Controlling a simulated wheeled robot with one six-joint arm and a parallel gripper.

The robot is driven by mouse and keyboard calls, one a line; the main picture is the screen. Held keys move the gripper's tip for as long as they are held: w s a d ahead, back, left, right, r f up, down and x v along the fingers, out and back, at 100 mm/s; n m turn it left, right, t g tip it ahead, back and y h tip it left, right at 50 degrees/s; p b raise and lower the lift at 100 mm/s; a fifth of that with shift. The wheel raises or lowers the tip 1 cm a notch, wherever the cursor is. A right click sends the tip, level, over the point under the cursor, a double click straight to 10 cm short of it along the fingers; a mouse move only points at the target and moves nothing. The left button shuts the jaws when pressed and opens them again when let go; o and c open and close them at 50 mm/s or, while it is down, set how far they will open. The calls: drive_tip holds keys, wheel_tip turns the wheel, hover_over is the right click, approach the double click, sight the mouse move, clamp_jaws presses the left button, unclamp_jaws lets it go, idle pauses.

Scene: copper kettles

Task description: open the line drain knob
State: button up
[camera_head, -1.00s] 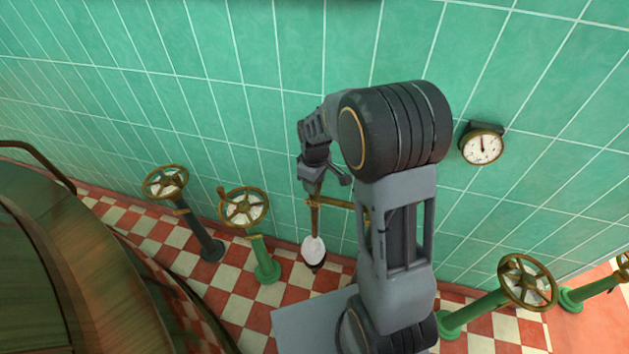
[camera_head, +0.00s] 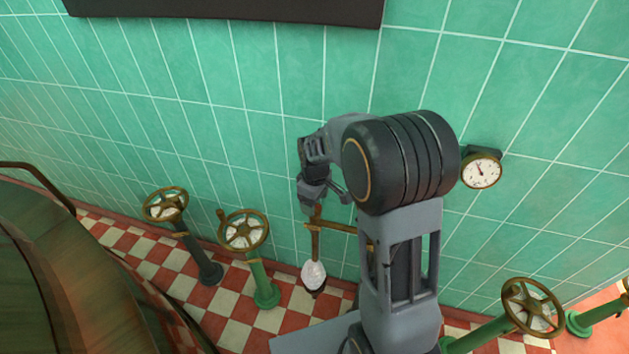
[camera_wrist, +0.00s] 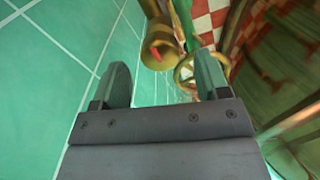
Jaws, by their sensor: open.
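No label shows, so I cannot tell which fitting is the line drain knob. My gripper (camera_head: 324,194) is open at the green wall, just above a brass fitting (camera_head: 316,240) with a pale white lower end (camera_head: 314,273). In the wrist view my gripper (camera_wrist: 163,80) has its two fingers wide apart with nothing held. Beyond the fingertips is a brass tube-like part (camera_wrist: 160,52) with a small red piece on it. A brass handwheel (camera_wrist: 187,72) shows beside it, partly behind the right finger. I cannot tell whether anything touches the gripper.
Handwheels stand on a dark post (camera_head: 205,262) and a green post (camera_head: 264,285) at left. Another handwheel (camera_head: 532,306) is at lower right. A round gauge (camera_head: 481,171) is on the wall. A large copper vessel (camera_head: 60,290) fills the lower left. A dark panel (camera_head: 230,8) is above.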

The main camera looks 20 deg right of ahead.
wheel_tip(320, 180, up, 12)
drive_tip(key=shift+f+p, duration=0.15)
drive_tip(key=shift+p, duration=0.3)
idle(0.4)
drive_tip(key=s+r+m+t+p, duration=0.1)
drive_tip(key=s+r+m+p, duration=0.2)
drive_tip(key=s, duration=0.5)
drive_tip(key=s+r+m+t+p, duration=0.2)
drive_tip(key=s+r+m+p, duration=0.1)
drive_tip(key=s, duration=0.5)
drive_tip(key=shift+a+r+m+t, duration=0.25)
drive_tip(key=shift+r+m, duration=0.2)
drive_tip(key=shift+m, duration=0.75)
